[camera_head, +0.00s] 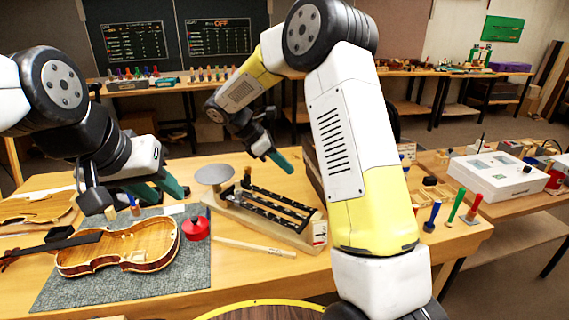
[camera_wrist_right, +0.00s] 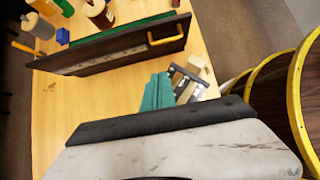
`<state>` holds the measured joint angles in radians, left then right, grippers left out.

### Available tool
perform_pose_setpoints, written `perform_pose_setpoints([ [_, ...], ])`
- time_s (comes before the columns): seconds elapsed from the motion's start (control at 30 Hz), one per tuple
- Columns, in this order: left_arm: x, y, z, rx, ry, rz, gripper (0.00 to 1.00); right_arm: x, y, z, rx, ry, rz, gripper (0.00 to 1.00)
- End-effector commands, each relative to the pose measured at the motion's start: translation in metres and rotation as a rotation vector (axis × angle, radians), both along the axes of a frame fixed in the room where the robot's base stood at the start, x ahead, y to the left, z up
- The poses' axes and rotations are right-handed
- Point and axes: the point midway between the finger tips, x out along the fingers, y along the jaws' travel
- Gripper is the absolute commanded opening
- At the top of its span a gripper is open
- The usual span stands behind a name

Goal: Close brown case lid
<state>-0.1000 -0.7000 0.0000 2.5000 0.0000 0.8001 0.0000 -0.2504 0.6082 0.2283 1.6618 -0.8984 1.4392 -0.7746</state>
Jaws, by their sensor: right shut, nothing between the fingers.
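The brown case (camera_head: 313,165) is mostly hidden behind my right arm in the head view; a dark brown edge of it shows. In the right wrist view the case (camera_wrist_right: 112,52) is a long dark brown panel with a yellow handle, with green lining showing behind its top edge. How far the lid is open I cannot tell. My right gripper (camera_head: 281,162) is shut and empty, just left of the case; its teal fingers (camera_wrist_right: 157,93) are apart from the panel in the wrist view. My left gripper (camera_head: 160,188) is open and empty above the grey mat.
A violin (camera_head: 118,248) lies on the grey mat (camera_head: 190,275) beside a round red item (camera_head: 196,229). A wooden fixture with black rails (camera_head: 277,207) stands mid-bench, below my right gripper. Coloured-handled tools (camera_head: 453,206) stand on the right.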

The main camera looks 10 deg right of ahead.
Motion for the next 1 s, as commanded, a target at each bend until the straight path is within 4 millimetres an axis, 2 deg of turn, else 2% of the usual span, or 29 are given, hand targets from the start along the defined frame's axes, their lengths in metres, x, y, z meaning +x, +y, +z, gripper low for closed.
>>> perform_pose_setpoints([
  [0.37, 0.0, 0.0, 0.0, 0.0, 0.0, 0.0, 0.35, 0.001, -0.053, -0.062, 0.001, 0.003, -0.004, 0.0],
  [0.5, 0.0, 0.0, 0.0, 0.0, 0.0, 0.0, 0.35, 0.003, -0.074, -0.061, 0.001, 0.0, -0.004, 0.0],
  [0.6, 0.0, 0.0, 0.0, 0.0, 0.0, 0.0, 0.35, 0.004, -0.083, -0.062, 0.001, 0.0, -0.004, 0.0],
  [1.0, 0.0, 0.0, 0.0, 0.0, 0.0, 0.0, 0.35, 0.004, -0.089, -0.063, 0.001, -0.001, -0.002, 0.0],
])
